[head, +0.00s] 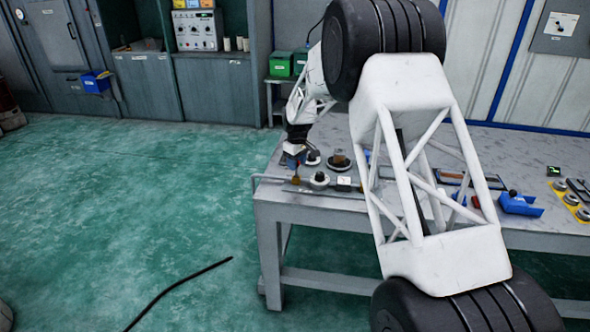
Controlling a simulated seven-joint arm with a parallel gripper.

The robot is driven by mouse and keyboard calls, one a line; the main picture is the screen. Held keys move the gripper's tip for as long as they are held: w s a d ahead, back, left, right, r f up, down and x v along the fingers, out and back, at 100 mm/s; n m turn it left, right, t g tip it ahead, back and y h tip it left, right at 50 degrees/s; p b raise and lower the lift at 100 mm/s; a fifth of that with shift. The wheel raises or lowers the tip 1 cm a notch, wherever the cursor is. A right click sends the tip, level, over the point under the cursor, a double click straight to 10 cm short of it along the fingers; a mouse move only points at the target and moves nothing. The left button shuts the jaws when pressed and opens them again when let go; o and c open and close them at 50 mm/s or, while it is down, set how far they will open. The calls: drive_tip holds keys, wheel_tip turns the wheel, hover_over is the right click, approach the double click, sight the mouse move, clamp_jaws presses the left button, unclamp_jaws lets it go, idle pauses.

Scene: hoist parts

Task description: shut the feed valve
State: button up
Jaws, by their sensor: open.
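A thin grey pipe (330,188) runs along the front left edge of the workbench. A small brass fitting (296,180) sits on it near its left end and looks like the feed valve, though its handle is too small to make out. My gripper (292,163) hangs pointing down just above this fitting, at the bench's left end. It is open. I cannot tell whether its fingers touch the valve. My white arm link hides the middle of the bench.
Round grey parts (319,179) and a dark knob-like part (339,161) stand close right of my gripper on the workbench (283,205). A blue holder (519,204) and a yellow panel (571,199) lie farther right. A black cable (180,291) lies on the otherwise open green floor.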

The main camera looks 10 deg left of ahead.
drive_tip(key=shift+w, duration=0.1)
drive_tip(key=shift+w+f, duration=0.15)
drive_tip(key=shift+w, duration=0.2)
drive_tip(key=shift+w+f, duration=0.1)
drive_tip(key=shift+w, duration=0.5)
drive_tip(key=shift+o, duration=0.6)
wheel_tip(320, 180, up, 8)
drive_tip(key=shift+s, duration=0.2)
idle(0.7)
